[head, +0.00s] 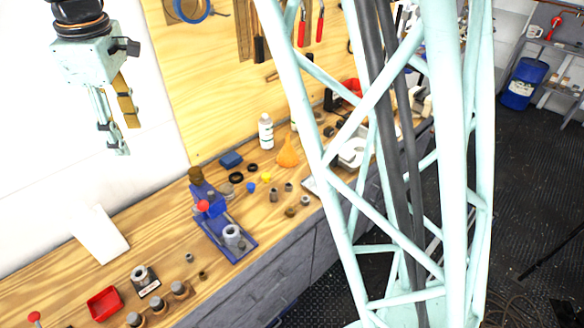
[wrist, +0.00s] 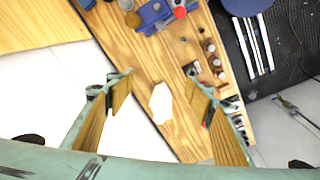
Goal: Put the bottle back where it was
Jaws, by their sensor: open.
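A white bottle (head: 265,132) with a dark label band stands upright on the wooden workbench (head: 150,230), close to the plywood back panel. My gripper (head: 126,138) hangs at the upper left in front of the white wall, well above the bench and well to the left of the bottle. Its jaws are open and empty; in the wrist view the gripper (wrist: 158,82) has a wide gap between its fingers. I cannot pick out the bottle surely in the wrist view.
An orange funnel (head: 287,153) stands just right of the bottle. A blue fixture with a red knob (head: 202,206) stands on the bench in front. A red tray (head: 103,303), small metal parts and a white sheet (head: 98,234) lie further left.

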